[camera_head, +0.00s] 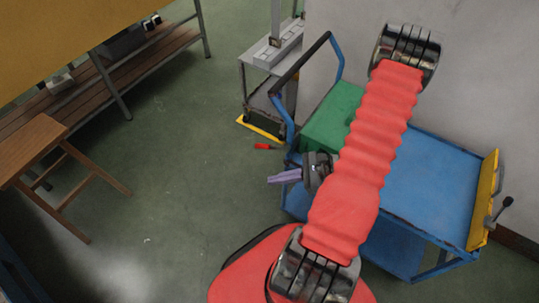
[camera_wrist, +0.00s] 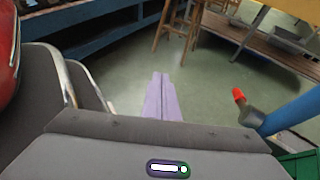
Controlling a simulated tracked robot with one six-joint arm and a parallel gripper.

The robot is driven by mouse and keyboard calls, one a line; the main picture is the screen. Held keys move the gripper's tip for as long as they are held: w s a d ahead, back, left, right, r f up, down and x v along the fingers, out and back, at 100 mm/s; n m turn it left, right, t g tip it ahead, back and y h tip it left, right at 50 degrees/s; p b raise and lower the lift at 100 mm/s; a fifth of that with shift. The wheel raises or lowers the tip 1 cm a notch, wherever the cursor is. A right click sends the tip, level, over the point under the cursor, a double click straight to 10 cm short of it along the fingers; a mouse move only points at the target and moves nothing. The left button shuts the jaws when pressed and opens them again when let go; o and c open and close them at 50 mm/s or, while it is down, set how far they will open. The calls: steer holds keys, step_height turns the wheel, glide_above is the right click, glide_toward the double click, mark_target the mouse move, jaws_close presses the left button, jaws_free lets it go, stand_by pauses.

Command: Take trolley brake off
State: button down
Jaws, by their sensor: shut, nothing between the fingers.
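The blue trolley (camera_head: 430,183) stands at the right, partly hidden behind my red-sleeved arm. A short red-tipped lever (camera_head: 264,146) sticks out low by the trolley's left end, and I take it to be the brake. In the wrist view its red tip (camera_wrist: 239,97) and grey hub stand beside a blue post (camera_wrist: 292,110). My gripper (camera_head: 271,180) has pale purple fingers, shut and empty, pointing left in the head view, below and apart from the red tip. In the wrist view the fingers (camera_wrist: 158,76) lie left of the red tip.
A green box (camera_head: 332,118) sits on the trolley. A yellow plate (camera_head: 484,200) with a black-knobbed lever (camera_head: 506,203) is at its right end. A grey stand (camera_head: 268,70) is behind. A wooden stool (camera_head: 40,140) and bench stand left; the green floor between is open.

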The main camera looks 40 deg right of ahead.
mark_target(271, 147)
steer(key=w+d+f+m+t+h, duration=0.1)
steer(key=d+m+t+h, duration=0.1)
steer(key=d+m, duration=0.1)
steer(key=w+d+f+m+t+h, duration=0.2)
steer(key=d+m, duration=0.1)
steer(key=d, duration=0.1)
steer(key=w+d+f+m+t+h, duration=0.1)
steer(key=d+f+m+t+h, duration=0.1)
steer(key=d, duration=0.1)
steer(key=shift+w+d+f+m, duration=0.1)
steer(key=shift+w+d+m, duration=0.2)
steer(key=shift+m, duration=0.1)
steer(key=shift+w+a, duration=0.1)
steer(key=x, duration=0.9)
steer(key=shift+w+f, duration=0.15)
steer(key=shift+w, duration=0.2)
steer(key=shift+a, duration=0.1)
